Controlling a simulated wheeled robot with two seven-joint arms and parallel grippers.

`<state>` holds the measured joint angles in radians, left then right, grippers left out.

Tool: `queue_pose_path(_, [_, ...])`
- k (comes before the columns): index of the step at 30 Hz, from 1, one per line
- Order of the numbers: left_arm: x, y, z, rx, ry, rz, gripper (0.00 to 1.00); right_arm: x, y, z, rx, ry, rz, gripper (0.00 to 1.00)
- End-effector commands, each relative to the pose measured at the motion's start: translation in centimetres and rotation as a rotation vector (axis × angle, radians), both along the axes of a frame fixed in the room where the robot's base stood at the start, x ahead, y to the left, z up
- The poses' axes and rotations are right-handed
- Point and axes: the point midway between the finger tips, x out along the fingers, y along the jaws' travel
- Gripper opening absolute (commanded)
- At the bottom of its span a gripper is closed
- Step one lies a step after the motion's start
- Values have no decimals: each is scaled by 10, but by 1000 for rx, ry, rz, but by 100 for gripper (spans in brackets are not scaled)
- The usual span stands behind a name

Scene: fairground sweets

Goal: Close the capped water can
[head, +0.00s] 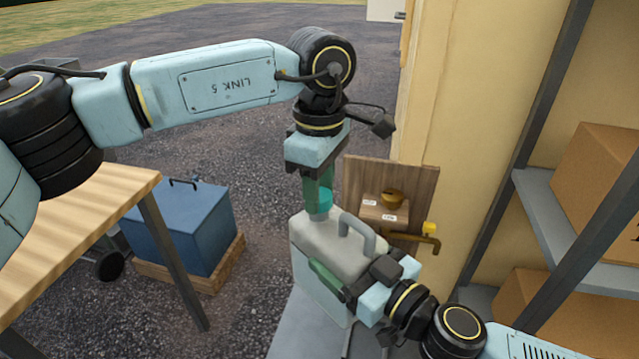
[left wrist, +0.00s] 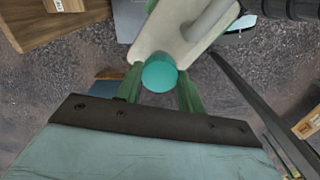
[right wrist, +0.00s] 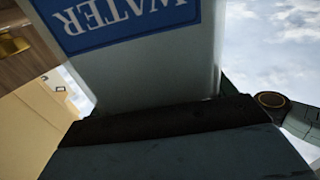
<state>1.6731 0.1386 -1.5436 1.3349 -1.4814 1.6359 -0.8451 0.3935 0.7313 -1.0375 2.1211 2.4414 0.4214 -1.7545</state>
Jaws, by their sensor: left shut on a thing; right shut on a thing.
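The water can (head: 352,258) is a pale grey jerrycan with a top handle. It stands upright on a grey surface. Its blue WATER label (right wrist: 125,18) shows upside down in the right wrist view. The teal cap (left wrist: 160,74) is at the mouth at one corner of the can's top; I cannot tell how tightly it sits. My left gripper (head: 319,198) points down from above, its green fingers shut on the cap from both sides. My right gripper (head: 338,284) is low at the can's front right and is shut on the can body. Its far finger is hidden.
A wooden table (head: 90,225) and a blue box (head: 180,228) are at left. A shelf with cardboard boxes (head: 600,190) is at right. Open gravel lies behind.

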Motion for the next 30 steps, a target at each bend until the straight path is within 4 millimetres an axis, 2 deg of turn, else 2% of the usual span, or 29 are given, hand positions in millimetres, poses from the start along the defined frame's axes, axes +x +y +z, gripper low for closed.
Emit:
queue_pose_path(1, [0, 0, 0, 0, 0, 0, 17, 1, 1, 5, 5, -10, 2, 11])
queue_pose_path(30, [0, 0, -11, 1, 0, -24, 17, 0, 1, 5, 5, -10, 2, 11])
